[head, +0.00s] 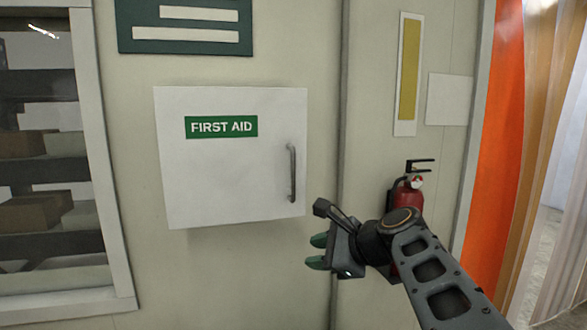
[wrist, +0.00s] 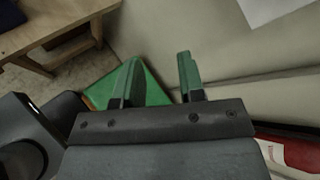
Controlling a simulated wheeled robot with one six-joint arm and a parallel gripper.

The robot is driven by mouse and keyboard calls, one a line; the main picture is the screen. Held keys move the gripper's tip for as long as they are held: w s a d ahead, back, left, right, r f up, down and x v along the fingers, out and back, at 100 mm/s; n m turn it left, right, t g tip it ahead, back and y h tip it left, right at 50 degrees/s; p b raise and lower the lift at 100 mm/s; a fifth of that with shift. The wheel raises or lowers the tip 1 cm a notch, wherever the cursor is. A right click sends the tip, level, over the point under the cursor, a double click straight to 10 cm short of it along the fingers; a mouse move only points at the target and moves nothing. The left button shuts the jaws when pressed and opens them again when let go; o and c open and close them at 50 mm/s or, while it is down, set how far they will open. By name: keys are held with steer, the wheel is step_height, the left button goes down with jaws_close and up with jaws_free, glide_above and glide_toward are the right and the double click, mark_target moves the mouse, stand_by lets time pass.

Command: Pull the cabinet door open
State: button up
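A white first aid cabinet (head: 225,180) hangs on the wall in the head view, with a green label reading FIRST AID. Its door is shut. A grey vertical bar handle (head: 292,173) is on the door's right side. My gripper (head: 317,252) is below and a little right of the handle, apart from it, with its green-tipped fingers pointing left. In the wrist view my gripper (wrist: 158,75) has its two green fingers spread with nothing between them. The handle does not show clearly in the wrist view.
A red fire extinguisher (head: 407,200) hangs on the wall behind my arm. A window (head: 50,160) with shelves is at left. An orange panel (head: 500,140) and clear strip curtain are at right. The wrist view shows a wooden table (wrist: 60,30) and a green object (wrist: 150,90) lower down.

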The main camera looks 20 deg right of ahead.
steer(key=w+d+r+m+t+y, duration=0.1)
steer(key=d+r+m+t, duration=0.25)
steer(key=r, duration=0.35)
steer(key=w+d+r+m+t+y, duration=0.1)
steer(key=d+r+m+t+y, duration=0.1)
steer(key=r+m, duration=0.4)
steer(key=r+n+p, duration=0.1)
steer(key=r+p, duration=0.1)
steer(key=p, duration=0.1)
glide_above(293, 196)
steer(key=shift+s+d+f, duration=0.15)
steer(key=shift+s+d, duration=0.1)
steer(key=shift+d, duration=0.2)
steer(key=shift+w+a, duration=0.4)
steer(key=shift+w, duration=0.15)
steer(key=shift+f, duration=0.1)
steer(key=shift+c, duration=0.5)
jaws_close()
